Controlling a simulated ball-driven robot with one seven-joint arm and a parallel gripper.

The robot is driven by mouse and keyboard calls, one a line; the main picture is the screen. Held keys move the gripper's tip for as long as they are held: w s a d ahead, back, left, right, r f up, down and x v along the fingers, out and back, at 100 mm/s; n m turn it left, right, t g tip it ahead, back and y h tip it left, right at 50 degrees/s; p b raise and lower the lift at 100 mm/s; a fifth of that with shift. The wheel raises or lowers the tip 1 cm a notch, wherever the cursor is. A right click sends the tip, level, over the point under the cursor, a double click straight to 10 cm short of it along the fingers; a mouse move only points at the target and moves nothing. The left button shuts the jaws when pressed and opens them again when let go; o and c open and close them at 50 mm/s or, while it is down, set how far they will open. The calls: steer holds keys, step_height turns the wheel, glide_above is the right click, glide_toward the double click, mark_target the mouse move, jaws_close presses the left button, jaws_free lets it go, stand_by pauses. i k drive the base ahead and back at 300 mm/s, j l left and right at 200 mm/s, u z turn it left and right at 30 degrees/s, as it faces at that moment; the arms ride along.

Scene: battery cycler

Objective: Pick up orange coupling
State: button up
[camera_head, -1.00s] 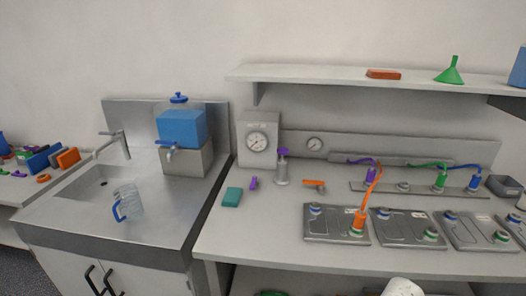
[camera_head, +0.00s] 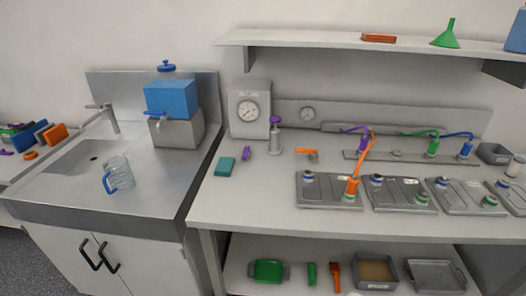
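The orange coupling (camera_head: 352,187) stands upright on the left metal plate (camera_head: 312,203), at the end of an orange hose (camera_head: 366,155). The hose curves up to the rail (camera_head: 400,156) behind the plates, near a purple connector. A small orange handled piece (camera_head: 306,152) lies on the bench left of the hose. My gripper is not in view.
More plates (camera_head: 400,195) sit to the right, and green (camera_head: 433,147) and blue (camera_head: 465,149) couplings stand on the rail. A teal block (camera_head: 225,167) lies near the bench's left end. The lower shelf (camera_head: 325,283) holds trays and tools. The front bench strip is clear.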

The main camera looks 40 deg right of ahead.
mark_target(353, 182)
steer(key=z, duration=1.75)
